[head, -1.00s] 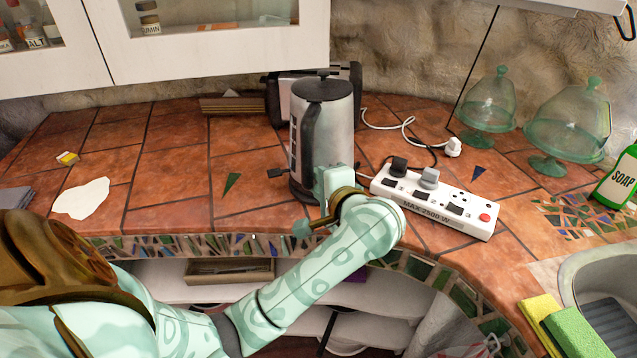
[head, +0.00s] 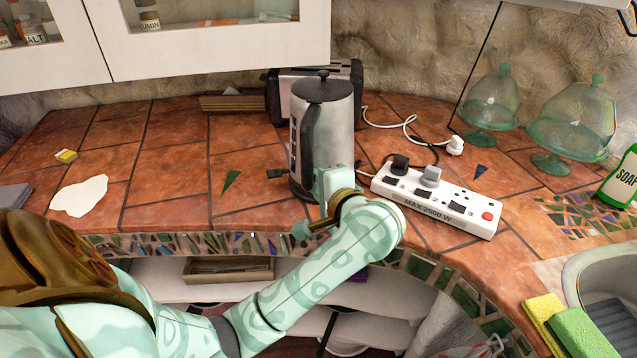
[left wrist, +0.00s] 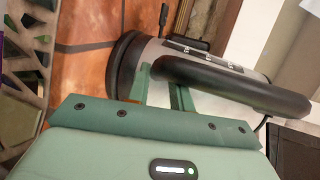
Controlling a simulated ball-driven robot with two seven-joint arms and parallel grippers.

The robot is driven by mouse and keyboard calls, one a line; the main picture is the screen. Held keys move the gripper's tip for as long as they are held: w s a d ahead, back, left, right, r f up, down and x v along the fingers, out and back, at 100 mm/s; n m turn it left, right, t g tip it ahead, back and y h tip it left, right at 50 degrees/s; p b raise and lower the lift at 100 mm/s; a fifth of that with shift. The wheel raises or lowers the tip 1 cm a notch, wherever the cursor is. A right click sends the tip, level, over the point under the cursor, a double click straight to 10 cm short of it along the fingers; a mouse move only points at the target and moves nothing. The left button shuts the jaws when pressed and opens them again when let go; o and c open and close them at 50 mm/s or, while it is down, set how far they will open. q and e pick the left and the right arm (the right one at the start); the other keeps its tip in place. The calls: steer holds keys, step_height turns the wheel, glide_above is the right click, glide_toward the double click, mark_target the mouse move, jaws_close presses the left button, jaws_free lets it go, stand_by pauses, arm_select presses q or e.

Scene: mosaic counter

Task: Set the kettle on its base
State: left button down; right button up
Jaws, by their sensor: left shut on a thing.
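The silver kettle (head: 335,125) with a black lid and black handle (head: 307,140) stands upright in the middle of the counter, in front of the toaster. In the left wrist view its handle (left wrist: 230,88) runs across the picture. My left gripper (head: 332,185) is at the kettle's lower front, with its fingers (left wrist: 160,88) shut on the lower part of the handle. A black round base (left wrist: 124,66) shows at the kettle's bottom end in the wrist view, with no clear gap. I cannot tell whether the kettle is fully seated on it. My right gripper is not in view.
A white power strip (head: 437,203) with plugs lies close right of the kettle. The toaster (head: 275,98) is behind it. Glass domed stands (head: 490,108) are at the back right, and a sink (head: 590,265) is front right. The counter left of the kettle is mostly clear.

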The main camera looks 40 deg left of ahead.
arm_select(q)
steer(key=c, duration=1.5)
jaws_free()
steer(key=shift+f, duration=0.25)
steer(key=shift+p+v, duration=0.95)
steer(key=shift+v, duration=4.65)
steer(key=shift+f, duration=0.1)
